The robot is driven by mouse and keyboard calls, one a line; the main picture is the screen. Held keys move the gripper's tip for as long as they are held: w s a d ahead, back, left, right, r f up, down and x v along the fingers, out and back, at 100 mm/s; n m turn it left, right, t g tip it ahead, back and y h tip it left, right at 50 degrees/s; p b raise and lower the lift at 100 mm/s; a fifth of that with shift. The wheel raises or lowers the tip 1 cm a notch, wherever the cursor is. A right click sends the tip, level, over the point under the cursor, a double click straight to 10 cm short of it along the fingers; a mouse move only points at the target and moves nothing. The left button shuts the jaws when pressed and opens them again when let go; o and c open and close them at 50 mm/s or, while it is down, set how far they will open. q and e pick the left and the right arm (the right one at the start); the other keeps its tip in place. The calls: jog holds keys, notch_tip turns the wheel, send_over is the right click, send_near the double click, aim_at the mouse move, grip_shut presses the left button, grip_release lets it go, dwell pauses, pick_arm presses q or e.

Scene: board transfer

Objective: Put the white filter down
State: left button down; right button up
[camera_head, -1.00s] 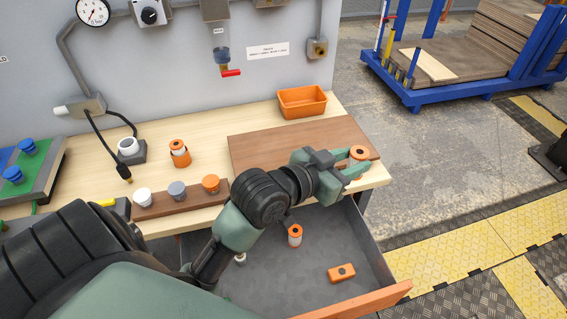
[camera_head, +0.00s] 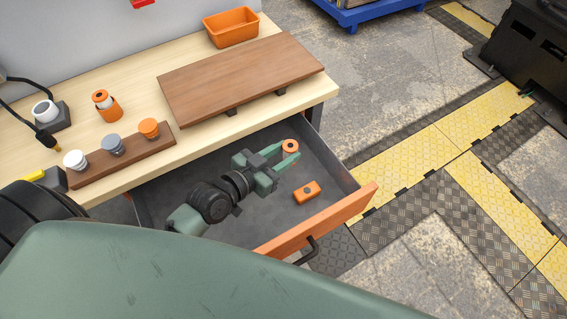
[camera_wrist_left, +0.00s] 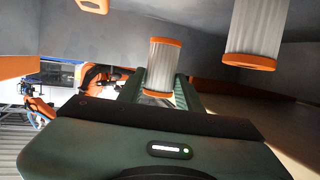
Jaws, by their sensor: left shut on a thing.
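My left gripper (camera_head: 284,161) reaches down into the open drawer and is shut on a filter with an orange end cap (camera_head: 290,146). In the left wrist view this filter (camera_wrist_left: 165,66) has a pleated white body and orange ends, between the green fingers. A second white pleated filter with an orange end (camera_wrist_left: 257,28) stands to its right in that view; my arm seems to hide it in the head view. Whether the held filter touches the grey drawer floor (camera_head: 330,180) cannot be told. My right gripper is not in view.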

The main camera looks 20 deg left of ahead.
pick_arm(q)
jog(key=shift+f+b, duration=0.5)
jog(key=shift+f, duration=1.85)
jog(key=shift+f, duration=0.1)
jog(key=c, duration=1.2)
grip_release()
jog(key=shift+c, duration=0.2)
jog(key=shift+s+r, duration=0.1)
jog(key=shift+r, duration=0.1)
jog(key=v, duration=1)
jog(key=shift+s+a, duration=0.15)
jog(key=shift+s, duration=0.15)
jog(key=shift+s+a+r, duration=0.2)
jog(key=shift+s+a, duration=0.05)
jog(key=shift+s, duration=0.3)
